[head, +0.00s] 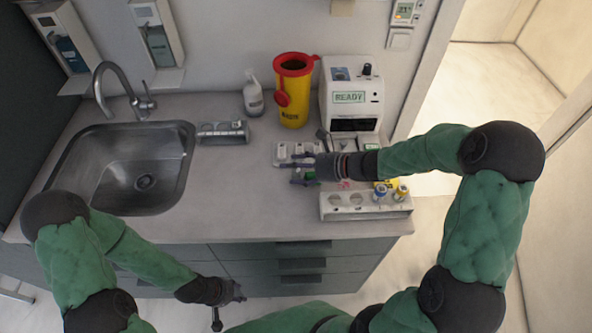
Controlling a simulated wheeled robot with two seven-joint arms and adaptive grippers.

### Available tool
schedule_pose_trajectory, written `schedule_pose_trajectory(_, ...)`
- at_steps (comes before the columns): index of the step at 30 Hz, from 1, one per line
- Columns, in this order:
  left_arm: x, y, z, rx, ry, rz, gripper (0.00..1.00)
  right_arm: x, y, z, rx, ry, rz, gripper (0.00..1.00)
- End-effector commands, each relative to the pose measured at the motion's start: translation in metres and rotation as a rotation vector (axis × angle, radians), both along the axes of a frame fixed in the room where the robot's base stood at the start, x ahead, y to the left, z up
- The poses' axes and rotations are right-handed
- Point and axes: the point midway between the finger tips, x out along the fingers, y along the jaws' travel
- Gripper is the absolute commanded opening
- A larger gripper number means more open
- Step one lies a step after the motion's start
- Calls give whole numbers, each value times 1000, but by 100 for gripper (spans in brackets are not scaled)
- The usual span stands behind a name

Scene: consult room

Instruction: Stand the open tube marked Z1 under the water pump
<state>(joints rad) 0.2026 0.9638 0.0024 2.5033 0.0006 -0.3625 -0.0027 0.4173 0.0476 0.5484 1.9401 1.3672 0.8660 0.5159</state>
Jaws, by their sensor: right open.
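No marking Z1 is readable, and I cannot tell which item is the tube. A white rack (333,212) with round holes stands at the counter's front right; two small capped items, one blue-topped (380,191) and one yellow-topped (401,191), stand at its right end. I cannot single out the water pump with certainty. My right gripper (287,172) is open over the counter behind the rack, pointing left, near small white pieces (282,150) and a small green item (309,174); its arm hides part of this area. My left gripper (238,292) hangs low before the drawers.
A white machine reading READY (350,98) stands at the back right. Beside it are a yellow bin with red rim (293,105) and a white bottle (253,97). A grey metal holder (223,132) stands right of the sink (120,165). The counter's left-middle front is clear.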

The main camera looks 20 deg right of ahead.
Motion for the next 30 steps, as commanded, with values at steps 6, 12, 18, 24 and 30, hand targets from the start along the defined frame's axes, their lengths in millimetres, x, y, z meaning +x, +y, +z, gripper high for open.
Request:
schedule_pose_trajectory(6,0,0,0,0,0,0,40,0,0,0,0,0,0,26)
schedule_pose_trajectory(12,0,0,0,0,0,0,40,0,0,0,0,0,0,22)
schedule_pose_trajectory(18,0,0,1,0,0,0,40,0,0,2,-1,-1,0,22)
schedule_pose_trajectory(24,0,0,8,0,0,0,40,0,0,16,-1,-2,1,22)
schedule_pose_trajectory(30,0,0,21,0,0,0,40,-9,3,46,0,-2,1,22)
